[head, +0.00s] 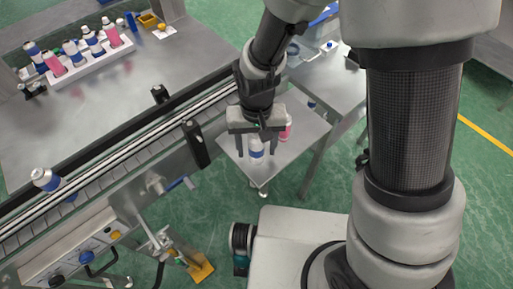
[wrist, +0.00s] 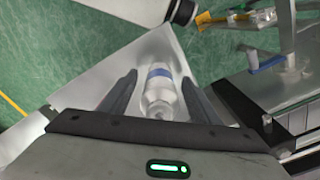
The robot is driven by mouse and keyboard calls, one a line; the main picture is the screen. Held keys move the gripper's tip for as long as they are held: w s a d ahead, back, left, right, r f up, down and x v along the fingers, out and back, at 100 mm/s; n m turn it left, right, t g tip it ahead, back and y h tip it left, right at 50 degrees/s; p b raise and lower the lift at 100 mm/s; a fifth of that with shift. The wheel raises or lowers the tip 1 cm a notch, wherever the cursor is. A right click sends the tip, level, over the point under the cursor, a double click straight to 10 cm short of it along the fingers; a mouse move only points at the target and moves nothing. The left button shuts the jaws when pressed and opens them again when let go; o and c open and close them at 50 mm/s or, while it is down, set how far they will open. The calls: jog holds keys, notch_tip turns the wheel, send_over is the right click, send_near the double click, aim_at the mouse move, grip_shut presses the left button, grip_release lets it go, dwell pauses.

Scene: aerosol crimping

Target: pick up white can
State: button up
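A white can (head: 256,150) with a blue band is below and between the fingers of my gripper (head: 255,141) in the head view, over a small metal side table (head: 231,151). In the wrist view the white can (wrist: 159,92) lies between the two dark fingers of my gripper (wrist: 160,78), with a visible gap on each side. The gripper appears open around it. The can's underside and its contact with the table are hidden. A pink can (head: 286,130) is just right of the gripper, partly hidden.
A conveyor (head: 100,165) with dark rails runs diagonally at left. A white rack (head: 98,58) holds several cans on the back table. A control box with knobs (head: 85,257) is at lower left.

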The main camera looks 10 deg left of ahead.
jog(key=c, duration=1.1)
jog(key=shift+r, duration=0.1)
